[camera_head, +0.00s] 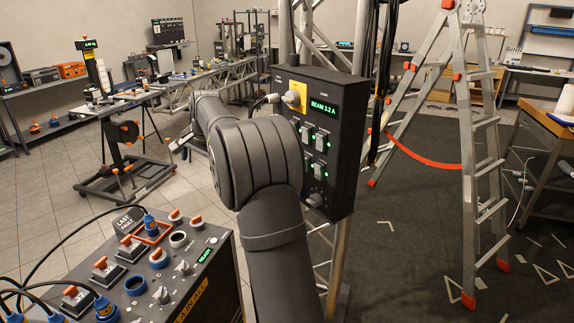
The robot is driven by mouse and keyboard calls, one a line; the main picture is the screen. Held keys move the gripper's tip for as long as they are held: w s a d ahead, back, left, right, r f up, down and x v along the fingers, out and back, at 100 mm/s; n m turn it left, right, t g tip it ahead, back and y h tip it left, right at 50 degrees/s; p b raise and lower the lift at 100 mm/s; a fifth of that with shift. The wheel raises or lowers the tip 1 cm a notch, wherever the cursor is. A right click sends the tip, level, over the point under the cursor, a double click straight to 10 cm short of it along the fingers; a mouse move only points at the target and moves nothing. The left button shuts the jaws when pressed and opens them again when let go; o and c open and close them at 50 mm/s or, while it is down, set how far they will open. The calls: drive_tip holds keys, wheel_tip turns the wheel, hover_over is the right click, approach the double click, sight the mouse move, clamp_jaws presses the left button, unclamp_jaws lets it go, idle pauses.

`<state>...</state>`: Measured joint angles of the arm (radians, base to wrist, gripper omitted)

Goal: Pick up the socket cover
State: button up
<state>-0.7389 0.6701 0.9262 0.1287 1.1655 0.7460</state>
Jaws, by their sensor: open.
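A dark sloped control box (215,283) stands at the lower left. Its top carries a round, pale-rimmed socket (180,240), a blue-rimmed socket (136,286) and a blue plug (150,226) inside an orange frame. Small orange-topped round pieces (175,215) sit along its far edge. I cannot tell which of these parts is the socket cover. My gripper (180,146) shows small at the left of my arm, beyond the box and above the floor. It is open, and I see nothing held. My arm hides part of it.
A black panel (330,190) with a green display and switches hangs on a truss just right of my arm. Dark cables (50,242) loop over the box's left side. A ladder (470,150) stands at right.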

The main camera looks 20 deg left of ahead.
drive_tip(key=c, duration=0.7)
drive_tip(key=shift+f, duration=0.1)
drive_tip(key=m, duration=2.2)
approach(197, 218)
drive_tip(key=shift+g, duration=0.3)
drive_tip(key=x, duration=0.6)
drive_tip(key=shift+w+f, duration=0.1)
drive_tip(key=shift+w, duration=0.1)
drive_tip(key=shift+x, duration=2.6)
